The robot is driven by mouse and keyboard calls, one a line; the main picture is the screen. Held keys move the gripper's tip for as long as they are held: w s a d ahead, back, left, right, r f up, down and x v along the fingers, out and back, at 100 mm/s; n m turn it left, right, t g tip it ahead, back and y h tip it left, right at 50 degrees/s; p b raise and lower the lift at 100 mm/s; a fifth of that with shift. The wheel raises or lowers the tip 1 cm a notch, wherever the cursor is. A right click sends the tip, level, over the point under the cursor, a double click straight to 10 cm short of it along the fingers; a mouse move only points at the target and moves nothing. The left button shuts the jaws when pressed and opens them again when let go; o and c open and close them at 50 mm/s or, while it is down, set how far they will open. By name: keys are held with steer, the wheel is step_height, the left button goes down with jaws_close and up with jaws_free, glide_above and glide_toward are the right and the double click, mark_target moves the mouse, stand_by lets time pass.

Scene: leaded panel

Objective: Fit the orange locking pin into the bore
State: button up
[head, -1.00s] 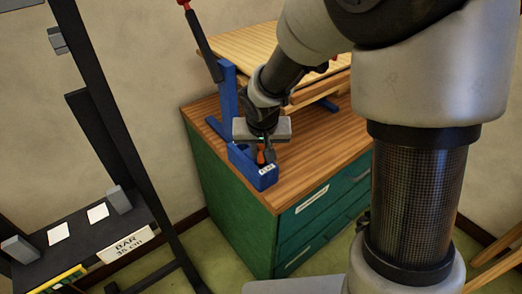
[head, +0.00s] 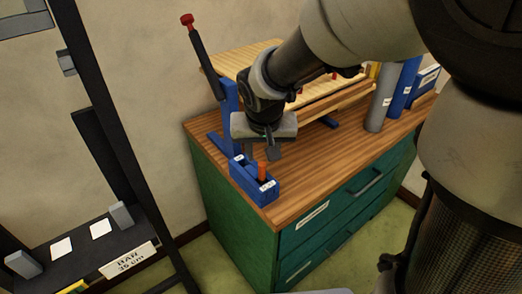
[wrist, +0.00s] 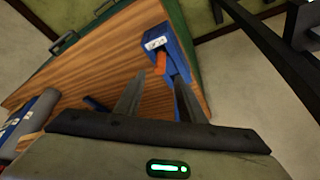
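The orange locking pin (head: 262,171) stands upright in the small blue holder (head: 247,184) on the front left corner of the cabinet top. It also shows in the wrist view (wrist: 149,73) beside the holder (wrist: 182,66). My gripper (head: 263,153) is above the holder, apart from the pin. Its two fingers (wrist: 157,100) are spread with nothing between them. The pin's lower part is hidden in the holder. I cannot make out which opening is the bore.
A blue stand (head: 229,105) with a dark, red-knobbed lever (head: 203,60) rises behind the holder. A tilted wooden board (head: 240,62) is behind my arm. A grey cylinder (head: 380,100) and blue binders (head: 405,88) stand right. A black rack (head: 98,150) is left.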

steer(key=s+d+r, duration=0.5)
steer(key=s, duration=0.4)
steer(key=s+d+r+t, duration=0.1)
steer(key=s+d+r, duration=0.4)
steer(key=s, duration=0.4)
steer(key=shift+s+r, duration=0.25)
steer(key=shift+r, duration=0.35)
steer(key=shift+s, duration=0.1)
